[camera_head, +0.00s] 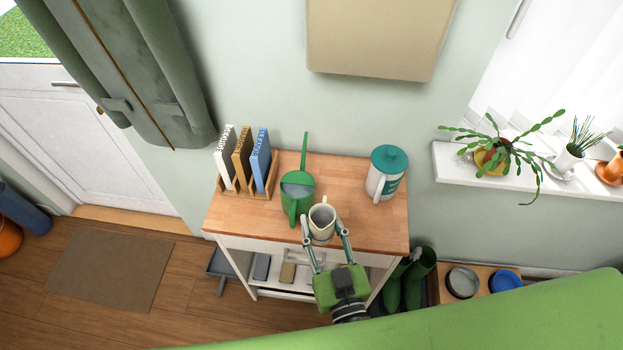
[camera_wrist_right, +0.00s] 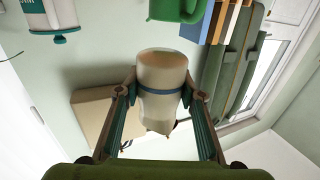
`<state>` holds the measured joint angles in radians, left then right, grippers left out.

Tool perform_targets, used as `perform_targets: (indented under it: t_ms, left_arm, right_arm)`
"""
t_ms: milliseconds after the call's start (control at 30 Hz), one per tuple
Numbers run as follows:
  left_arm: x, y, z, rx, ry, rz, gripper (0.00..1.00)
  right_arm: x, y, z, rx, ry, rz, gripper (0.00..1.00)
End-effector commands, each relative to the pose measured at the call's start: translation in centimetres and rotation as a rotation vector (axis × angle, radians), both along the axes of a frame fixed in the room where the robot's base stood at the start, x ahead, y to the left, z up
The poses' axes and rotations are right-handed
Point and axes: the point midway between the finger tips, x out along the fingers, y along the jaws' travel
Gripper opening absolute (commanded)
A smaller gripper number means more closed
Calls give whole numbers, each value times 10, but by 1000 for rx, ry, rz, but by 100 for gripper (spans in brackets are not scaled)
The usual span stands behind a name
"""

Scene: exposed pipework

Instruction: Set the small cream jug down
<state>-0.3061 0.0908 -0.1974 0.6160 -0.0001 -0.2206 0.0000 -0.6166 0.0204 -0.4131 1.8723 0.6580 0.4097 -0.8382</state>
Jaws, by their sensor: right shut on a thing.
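The small cream jug (camera_head: 321,221) is over the front edge of the wooden top (camera_head: 365,228) of a white trolley. My right gripper (camera_head: 324,232) is shut on it, with one finger on each side. In the right wrist view, the jug (camera_wrist_right: 160,85) shows a blue band and sits between the two fingertips (camera_wrist_right: 163,92). Whether its base touches the wood or hangs just above it I cannot tell. My left gripper is not in view.
A green watering can (camera_head: 297,190) stands close behind and left of the jug. A white canister with a teal lid (camera_head: 388,160) stands at the back right. Books in a wooden rack (camera_head: 245,165) are at the back left. Some bare wood lies right of the jug.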

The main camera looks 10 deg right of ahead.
Motion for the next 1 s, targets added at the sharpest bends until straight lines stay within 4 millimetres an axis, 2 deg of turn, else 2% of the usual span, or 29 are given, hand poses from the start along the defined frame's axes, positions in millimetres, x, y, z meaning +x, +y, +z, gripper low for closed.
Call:
perform_targets:
  t_ms: [33,167,400,533,600,733,1000]
  left_arm:
    - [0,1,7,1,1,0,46]
    - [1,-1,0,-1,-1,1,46]
    - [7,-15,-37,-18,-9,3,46]
    - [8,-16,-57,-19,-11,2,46]
    - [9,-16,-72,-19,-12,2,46]
    - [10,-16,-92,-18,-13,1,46]
    - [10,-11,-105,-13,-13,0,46]
  right_arm:
    - [1,2,6,-3,-3,4,11]
    - [8,-1,-2,-5,-8,8,11]
    - [53,-33,-31,-5,-11,7,11]
    - [79,-52,-45,-4,-10,7,11]
    - [84,-56,-60,-3,-7,7,11]
    - [97,-65,-77,-4,-7,7,11]
    - [108,-73,-87,-2,-5,8,11]
